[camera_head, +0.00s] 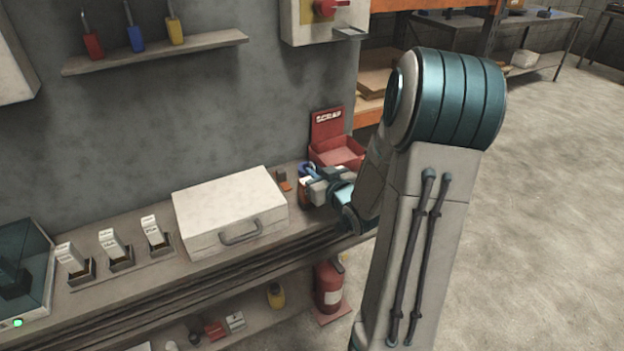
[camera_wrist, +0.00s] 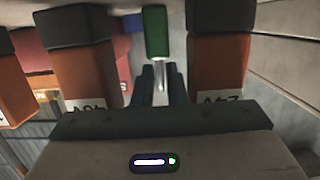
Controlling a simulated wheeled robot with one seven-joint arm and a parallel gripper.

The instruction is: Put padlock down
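The wrist view shows a green block with a silver shank (camera_wrist: 155,32), which looks like a padlock. Its shank runs down between the two dark fingers of my gripper (camera_wrist: 162,85), which look shut on it. In the head view, my gripper (camera_head: 318,188) is low over the right end of the bench, just in front of the red scrap box (camera_head: 338,155); the green padlock cannot be made out there. Red (camera_head: 93,46), blue (camera_head: 136,38) and yellow (camera_head: 175,30) padlocks stand on the wall shelf (camera_head: 155,52).
Orange blocks with black tops and white labels flank my gripper in the wrist view, one left (camera_wrist: 85,75) and one right (camera_wrist: 218,65). A closed white case (camera_head: 230,205) lies on the bench left of my gripper. Small labelled holders (camera_head: 120,262) stand farther left.

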